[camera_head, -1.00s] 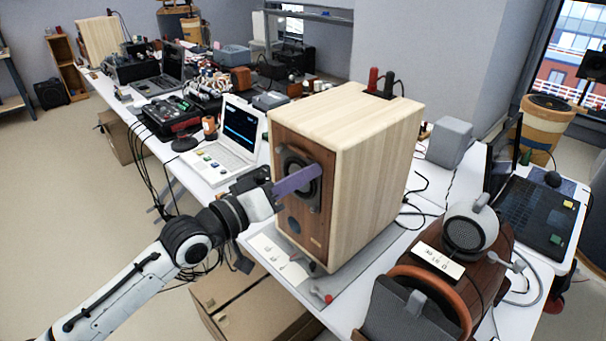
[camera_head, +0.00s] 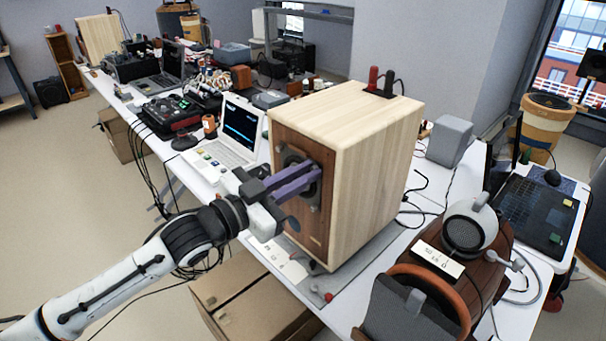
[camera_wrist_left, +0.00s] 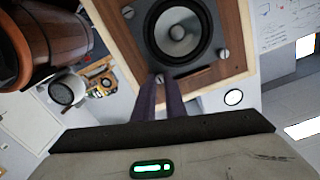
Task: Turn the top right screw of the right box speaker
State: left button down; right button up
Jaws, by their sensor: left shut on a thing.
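The right box speaker (camera_head: 365,150) is a pale wooden box with a brown front. It stands upright on the table, and its front with a round driver also shows in the left wrist view (camera_wrist_left: 180,30). Several large grey screws sit around the driver. My left gripper (camera_head: 316,172) reaches the front at the driver's right side. Its purple fingers (camera_wrist_left: 160,84) are shut on a screw (camera_wrist_left: 160,77) in the left wrist view. The fingers partly hide the driver in the head view. My right gripper is not in view.
A white laptop (camera_head: 232,135) stands left of the speaker. A brown case with a round speaker (camera_head: 470,228) and a dark laptop (camera_head: 540,210) lie to the right. Cables hang at the table edge.

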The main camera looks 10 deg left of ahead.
pick_arm(q)
jog(key=shift+m, duration=4.1)
jog(key=c, duration=2.1)
grip_release()
jog(key=shift+s, duration=0.15)
jog(key=shift+b+v, duration=1.25)
jog(key=shift+v, duration=3.85)
